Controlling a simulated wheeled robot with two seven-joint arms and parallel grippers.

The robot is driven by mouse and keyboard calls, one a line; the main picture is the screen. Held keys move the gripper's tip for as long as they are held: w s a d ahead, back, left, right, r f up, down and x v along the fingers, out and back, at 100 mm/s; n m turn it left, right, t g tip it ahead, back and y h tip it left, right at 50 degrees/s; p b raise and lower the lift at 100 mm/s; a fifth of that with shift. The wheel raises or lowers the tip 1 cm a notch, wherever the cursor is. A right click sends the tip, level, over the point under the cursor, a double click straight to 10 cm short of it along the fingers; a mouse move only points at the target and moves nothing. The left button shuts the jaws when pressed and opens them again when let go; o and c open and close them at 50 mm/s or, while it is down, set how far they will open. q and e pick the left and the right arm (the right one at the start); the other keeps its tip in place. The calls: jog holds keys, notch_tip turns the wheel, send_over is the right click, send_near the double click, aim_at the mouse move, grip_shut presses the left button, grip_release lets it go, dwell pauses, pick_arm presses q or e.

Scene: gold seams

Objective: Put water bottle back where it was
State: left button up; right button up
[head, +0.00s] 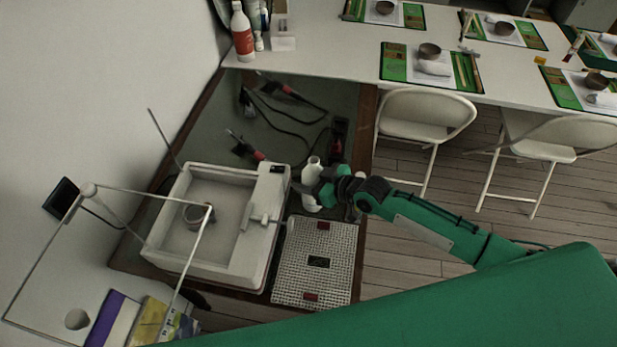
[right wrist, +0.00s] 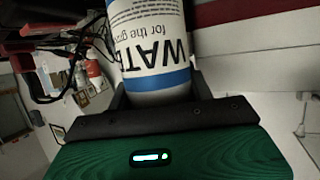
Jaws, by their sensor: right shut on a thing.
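The water bottle (head: 311,201) is white. In the head view it is just right of the sink's back right corner, behind the grid mat. My right gripper (head: 319,189) is shut on it and covers part of it. In the right wrist view the bottle (right wrist: 152,45) fills the jaws, with blue bands and dark "WAT" lettering appearing upside down. I cannot tell whether its base touches the surface below. My left gripper is not in view.
A white sink (head: 258,226) holding a small bowl (head: 194,214) stands left of the bottle. A grid mat (head: 317,270) lies in front. Cables and red-tipped tools lie behind. A red-and-white bottle (head: 242,34) stands on the back table. Folding chairs (head: 424,117) stand right.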

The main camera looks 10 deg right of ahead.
jog(key=shift+f, duration=0.1)
jog(key=o, duration=1.1)
jog(key=b+v, duration=0.1)
jog(key=v, duration=1.1)
jog(key=shift+b, duration=0.4)
